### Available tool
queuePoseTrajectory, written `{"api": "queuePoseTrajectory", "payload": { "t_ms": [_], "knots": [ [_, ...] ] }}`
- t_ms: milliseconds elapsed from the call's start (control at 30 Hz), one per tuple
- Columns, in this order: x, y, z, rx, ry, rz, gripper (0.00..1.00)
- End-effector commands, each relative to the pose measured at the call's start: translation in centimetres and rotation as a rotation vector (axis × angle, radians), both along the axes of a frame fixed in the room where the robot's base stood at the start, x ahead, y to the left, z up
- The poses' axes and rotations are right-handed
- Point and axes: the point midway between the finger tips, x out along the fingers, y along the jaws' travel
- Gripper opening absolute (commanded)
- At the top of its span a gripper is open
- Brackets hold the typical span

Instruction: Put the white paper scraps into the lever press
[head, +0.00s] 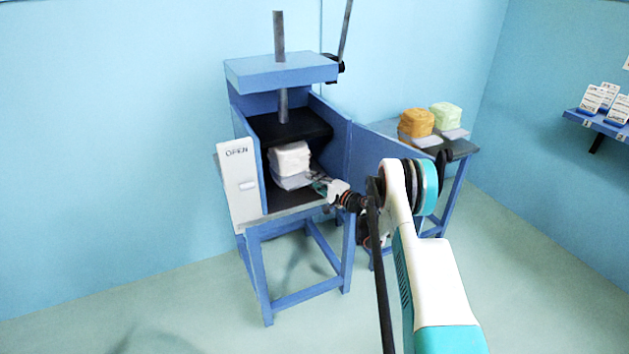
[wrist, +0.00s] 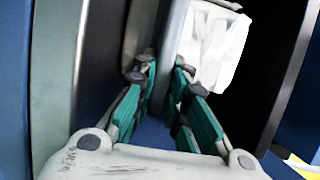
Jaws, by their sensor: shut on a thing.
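The white paper scraps (head: 290,157) form a squarish block on a pale grey tray (head: 293,182). The block and tray are inside the open chamber of the blue lever press (head: 280,72), below its dark pressing plate (head: 290,126). My gripper (head: 322,186) reaches in from the right and is shut at the tray's near right edge. In the wrist view, my gripper's fingers (wrist: 162,66) close on the grey tray (wrist: 173,32), with the white scraps (wrist: 212,45) just beyond. I cannot tell whether the tray touches the chamber floor.
A side table (head: 461,149) behind holds an orange block (head: 416,122) and a pale green block (head: 446,115). A wall shelf (head: 597,124) with cards is far right.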

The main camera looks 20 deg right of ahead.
Motion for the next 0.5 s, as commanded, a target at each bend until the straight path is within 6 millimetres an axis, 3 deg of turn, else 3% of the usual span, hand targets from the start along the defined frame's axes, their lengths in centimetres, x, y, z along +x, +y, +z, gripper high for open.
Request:
{"api": "queuePoseTrajectory", "payload": {
  "t_ms": [100, 133, 200, 233, 500],
  "knots": [
    [0.01, 0.01, -0.02, 0.000, 0.000, 0.000, 0.00],
    [0.01, 0.01, -0.02, 0.000, 0.000, 0.000, 0.18],
    [0.01, 0.01, -0.02, 0.000, 0.000, 0.000, 0.33],
    [0.01, 0.01, -0.02, 0.000, 0.000, 0.000, 0.36],
    [-0.01, 0.02, -0.05, -0.001, 0.001, 0.000, 0.36]
  ]
}}
